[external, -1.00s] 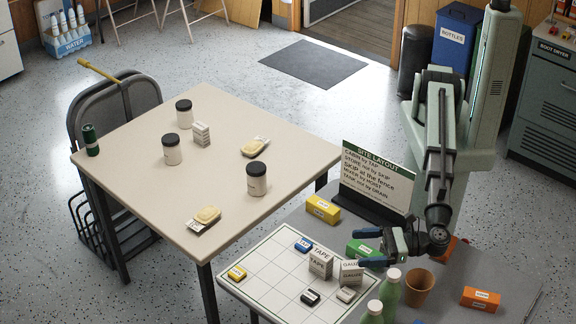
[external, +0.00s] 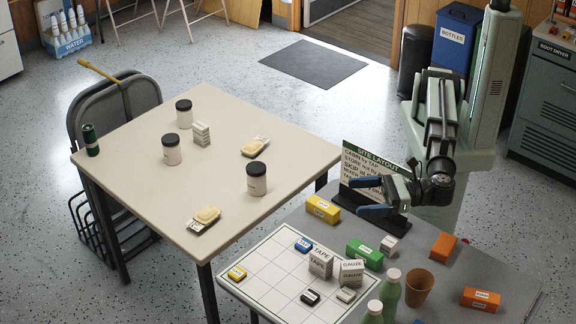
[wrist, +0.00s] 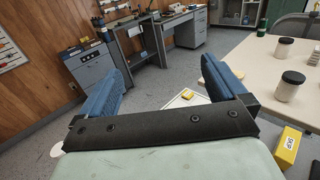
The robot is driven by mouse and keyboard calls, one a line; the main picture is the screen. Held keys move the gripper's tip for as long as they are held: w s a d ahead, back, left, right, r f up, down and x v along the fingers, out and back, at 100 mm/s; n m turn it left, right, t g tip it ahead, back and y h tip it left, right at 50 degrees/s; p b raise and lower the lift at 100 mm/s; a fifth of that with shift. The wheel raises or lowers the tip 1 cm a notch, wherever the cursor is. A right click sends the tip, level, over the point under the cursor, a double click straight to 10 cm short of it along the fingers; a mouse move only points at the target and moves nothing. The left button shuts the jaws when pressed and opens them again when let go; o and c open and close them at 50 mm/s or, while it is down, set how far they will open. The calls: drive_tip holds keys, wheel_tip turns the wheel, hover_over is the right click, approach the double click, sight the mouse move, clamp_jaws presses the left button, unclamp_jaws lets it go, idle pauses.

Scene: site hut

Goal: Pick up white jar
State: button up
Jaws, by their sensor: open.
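Three white jars with black lids stand upright on the beige table. One jar (external: 257,180) is near the table's right side, one jar (external: 172,150) is left of the middle, and one jar (external: 184,114) is toward the back. Two jars show at the right in the wrist view, the nearer one (wrist: 289,88) and another one (wrist: 283,50). My gripper (external: 369,196) is open and empty. It hangs above the grey table by the sign, to the right of the beige table and apart from every jar.
The site layout sign (external: 362,176) stands close behind my gripper. The grey table holds a yellow box (external: 323,209), a green box (external: 364,254), green bottles (external: 389,289) and a brown cup (external: 419,288). The beige table (external: 220,150) also holds sponges, a small carton and a green can (external: 90,140).

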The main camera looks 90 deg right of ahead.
drive_tip(key=w+d+r+n+g+y, duration=0.1)
drive_tip(key=w+d+n+y, duration=0.2)
drive_tip(key=w, duration=0.8)
drive_tip(key=w+d+r+n+y, duration=0.1)
drive_tip(key=w+d+n+y, duration=0.3)
drive_tip(key=w, duration=0.7)
drive_tip(key=w+d+n+g+y, duration=0.3)
drive_tip(key=w+d+g+y, duration=0.3)
drive_tip(key=w+d, duration=0.6)
drive_tip(key=s+d+f+n+g+y, duration=0.1)
drive_tip(key=s+d+n+g, duration=0.15)
drive_tip(key=d, duration=0.95)
drive_tip(key=s+d+n+g+y, duration=0.2)
drive_tip(key=s+d+g, duration=0.2)
drive_tip(key=d, duration=0.7)
drive_tip(key=s+d+f+n+g+y, duration=0.1)
drive_tip(key=s+d+n+g, duration=0.15)
drive_tip(key=d, duration=0.95)
approach(256, 174)
drive_tip(key=shift+g, duration=0.4)
drive_tip(key=shift+w+a+f, duration=0.1)
drive_tip(key=shift+w+a, duration=0.1)
drive_tip(key=shift+a, duration=1.2)
drive_tip(key=shift+w+a, duration=0.2)
drive_tip(key=shift+a, duration=1.25)
drive_tip(key=shift+w+a+f, duration=0.1)
drive_tip(key=shift+w+a, duration=0.05)
drive_tip(key=shift+a, duration=1.25)
drive_tip(key=shift+c, duration=0.3)
